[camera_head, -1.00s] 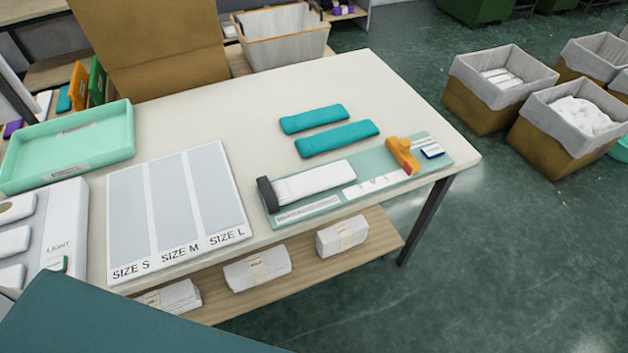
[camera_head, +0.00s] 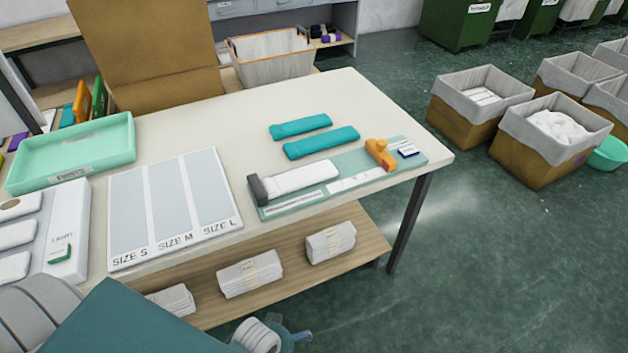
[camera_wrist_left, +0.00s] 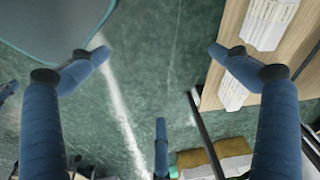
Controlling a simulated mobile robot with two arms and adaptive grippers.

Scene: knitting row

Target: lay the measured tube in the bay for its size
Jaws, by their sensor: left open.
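A white tube (camera_head: 303,177) lies on the teal measuring board (camera_head: 347,164), one end against a dark end block (camera_head: 257,189). An orange slider (camera_head: 380,153) stands toward the board's right end, apart from the tube. Left of the board, a mat has three empty grey bays: SIZE S (camera_head: 128,205), SIZE M (camera_head: 168,198) and SIZE L (camera_head: 207,187). My left gripper (camera_wrist_left: 158,60) is open and empty in the left wrist view, with floor beneath it, below table height beside the lower shelf. In the head view only a little of it shows at the bottom edge.
Two teal tubes (camera_head: 321,142) lie behind the board. A mint tray (camera_head: 70,155) and a white LIGHT panel (camera_head: 65,235) are at the left. Wrapped bundles (camera_head: 250,274) sit on the lower shelf (camera_head: 290,260). Lined bins (camera_head: 550,140) stand on the floor at right.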

